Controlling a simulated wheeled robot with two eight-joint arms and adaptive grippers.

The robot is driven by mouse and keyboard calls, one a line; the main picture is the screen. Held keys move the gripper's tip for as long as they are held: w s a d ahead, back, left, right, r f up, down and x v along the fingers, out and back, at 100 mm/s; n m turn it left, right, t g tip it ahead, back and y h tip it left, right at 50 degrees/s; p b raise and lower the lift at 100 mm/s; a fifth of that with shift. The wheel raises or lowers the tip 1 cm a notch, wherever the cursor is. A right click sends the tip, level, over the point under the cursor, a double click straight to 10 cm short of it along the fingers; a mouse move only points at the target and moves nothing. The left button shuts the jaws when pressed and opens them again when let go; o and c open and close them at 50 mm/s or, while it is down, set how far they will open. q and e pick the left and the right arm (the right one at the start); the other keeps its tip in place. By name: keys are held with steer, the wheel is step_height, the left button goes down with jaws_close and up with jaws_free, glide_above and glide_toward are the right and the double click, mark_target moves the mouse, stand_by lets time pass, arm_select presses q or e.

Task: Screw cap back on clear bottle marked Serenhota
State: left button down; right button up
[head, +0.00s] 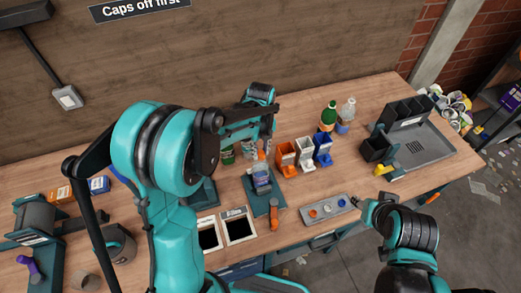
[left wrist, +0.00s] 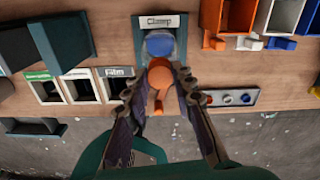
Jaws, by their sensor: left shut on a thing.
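My left gripper (head: 262,140) is shut on an orange cap (left wrist: 160,74), which sits between its fingertips in the left wrist view (left wrist: 162,68). A clear bottle with a blue-white label (head: 262,182) stands in the clamp (head: 252,203), below the gripper in the head view. The cap also shows as orange just above the bottle (head: 262,155). I cannot tell whether cap and bottle neck touch. The label's name is unreadable. The clamp has an orange handle (head: 275,214). My right gripper (head: 364,206) is beside the cap tray; its finger opening is unclear.
Orange (head: 286,156), white (head: 304,154) and blue (head: 322,150) bins stand behind. A green bottle (head: 328,116) and another clear bottle (head: 346,112) stand farther back. A dark tray (head: 440,145) is at right.

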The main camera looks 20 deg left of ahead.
arm_select(q)
steer(key=shift+m, duration=1)
steer(key=m, duration=0.3)
steer(key=shift+b, duration=0.4)
steer(key=c, duration=1.2)
jaws_free()
